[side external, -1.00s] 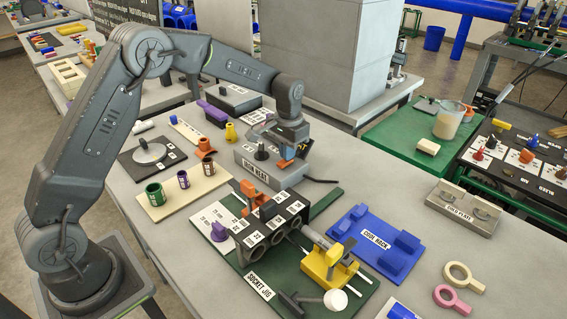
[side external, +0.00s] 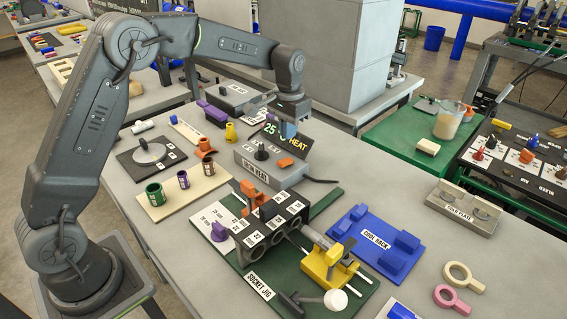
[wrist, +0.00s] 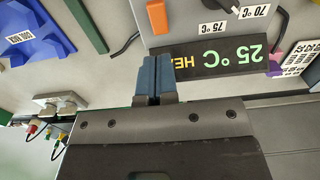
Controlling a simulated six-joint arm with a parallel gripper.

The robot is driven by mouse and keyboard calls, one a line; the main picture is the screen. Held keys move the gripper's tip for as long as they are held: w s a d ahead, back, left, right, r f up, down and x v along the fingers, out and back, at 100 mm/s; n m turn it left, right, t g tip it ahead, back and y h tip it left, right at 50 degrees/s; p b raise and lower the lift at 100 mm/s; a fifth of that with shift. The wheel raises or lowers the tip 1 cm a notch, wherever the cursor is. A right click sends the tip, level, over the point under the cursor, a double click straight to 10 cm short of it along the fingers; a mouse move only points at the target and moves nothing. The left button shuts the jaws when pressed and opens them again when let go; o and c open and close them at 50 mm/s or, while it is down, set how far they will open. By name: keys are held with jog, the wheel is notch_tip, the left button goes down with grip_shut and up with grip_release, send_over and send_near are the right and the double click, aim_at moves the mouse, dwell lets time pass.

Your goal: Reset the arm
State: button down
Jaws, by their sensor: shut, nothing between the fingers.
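My gripper (side external: 288,129) is above the back of the grey heater box (side external: 270,172), in front of its dark display (side external: 283,138), which reads 25 °C HEAT. In the wrist view the blue fingertips (wrist: 156,78) are together with nothing between them, and they overlap the edge of the display (wrist: 220,56). I cannot tell whether they touch it. An orange switch (side external: 285,162) is on top of the heater; it also shows in the wrist view (wrist: 157,16). A black knob (side external: 261,152) stands on the heater's left part.
The green socket jig (side external: 330,292) with a yellow clamp (side external: 327,265) is in front. The blue cool rack (side external: 378,243) lies to its right. Coloured sockets stand on a cream board (side external: 170,203) at left. A tall grey block (side external: 315,50) stands behind.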

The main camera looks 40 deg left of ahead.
jog(key=s+d+r+t, duration=0.2)
jog(key=s+r+t, duration=0.1)
jog(key=s+r, duration=1.05)
jog(key=s+d+f+t, duration=0.1)
jog(key=s+f+t, duration=0.1)
jog(key=s, duration=1.5)
jog(key=shift+s+d+f+t, duration=0.2)
jog(key=shift+s+f+t, duration=0.15)
jog(key=shift+f, duration=0.35)
